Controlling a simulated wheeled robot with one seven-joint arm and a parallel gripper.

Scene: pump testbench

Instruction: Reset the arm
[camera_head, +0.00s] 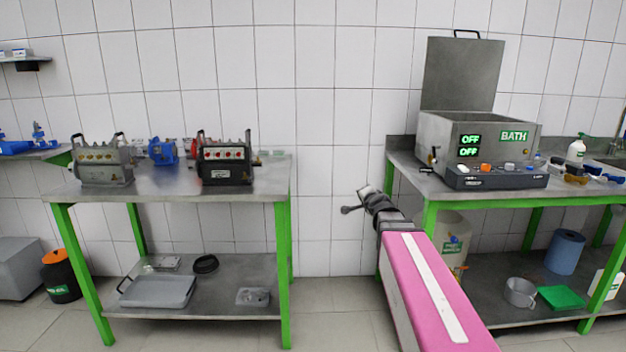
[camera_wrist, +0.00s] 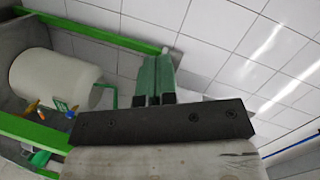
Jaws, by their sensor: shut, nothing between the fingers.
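My arm, with a pink link, reaches up from the bottom of the head view into the gap between the two benches. My gripper (camera_head: 364,194) is at its far end, in front of the white tiled wall and left of the right bench (camera_head: 410,180). In the wrist view the two green fingers of my gripper (camera_wrist: 156,62) lie side by side, shut, with nothing held. The wrist picture is tilted, with wall tiles behind the fingers and a white tank (camera_wrist: 55,80) at the left.
The left bench (camera_head: 270,180) bears two pump units, a grey one (camera_head: 103,165) and a black one (camera_head: 226,165). The right bench bears an open bath (camera_head: 520,150) reading OFF, with a control box (camera_head: 495,180) in front. The floor between the benches looks clear.

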